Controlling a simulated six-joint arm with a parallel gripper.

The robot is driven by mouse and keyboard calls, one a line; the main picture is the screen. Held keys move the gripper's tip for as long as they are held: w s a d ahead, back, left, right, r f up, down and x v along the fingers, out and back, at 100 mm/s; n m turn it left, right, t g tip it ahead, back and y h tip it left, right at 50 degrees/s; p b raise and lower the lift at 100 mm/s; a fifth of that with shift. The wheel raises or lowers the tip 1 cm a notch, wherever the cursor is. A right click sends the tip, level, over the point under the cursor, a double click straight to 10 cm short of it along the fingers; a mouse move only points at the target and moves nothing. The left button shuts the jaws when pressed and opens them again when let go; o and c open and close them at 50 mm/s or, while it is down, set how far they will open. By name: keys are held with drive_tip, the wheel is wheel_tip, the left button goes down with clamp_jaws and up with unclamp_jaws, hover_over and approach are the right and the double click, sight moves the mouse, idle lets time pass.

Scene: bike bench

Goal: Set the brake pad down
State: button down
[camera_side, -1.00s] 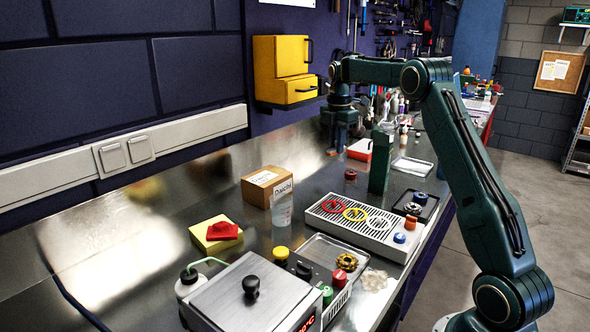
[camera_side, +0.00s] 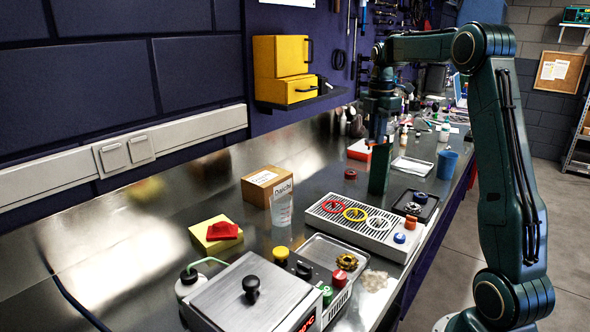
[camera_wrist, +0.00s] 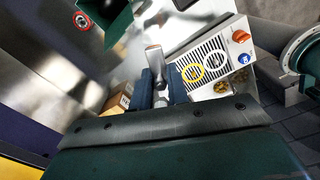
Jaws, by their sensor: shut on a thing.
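My gripper (camera_wrist: 160,88) shows in the wrist view with its dark blue fingers shut on a narrow grey piece with a brownish end, which appears to be the brake pad (camera_wrist: 153,56). In the side view my gripper (camera_side: 380,128) is high over the far part of the bench, by the upright dark green block (camera_side: 379,172). The pad cannot be made out in the side view. In the wrist view the green block (camera_wrist: 104,14) is at the top left, apart from the pad.
A slotted station with coloured rings (camera_side: 350,224) stands nearer the side camera. A black tray (camera_side: 427,215) lies to its right, and a blue cup (camera_side: 447,164) stands behind. A red ring (camera_side: 350,174) lies left of the green block. Bare bench (camera_side: 310,150) lies further left.

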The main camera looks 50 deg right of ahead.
wheel_tip(320, 180, down, 19)
drive_tip(key=shift+f, duration=0.2)
idle(0.8)
drive_tip(key=shift+f, duration=0.15)
drive_tip(key=c, duration=1.4)
unclamp_jaws()
drive_tip(key=shift+o, duration=0.2)
wheel_tip(320, 180, up, 12)
drive_tip(key=shift+r, duration=0.2)
drive_tip(key=shift+a, duration=0.1)
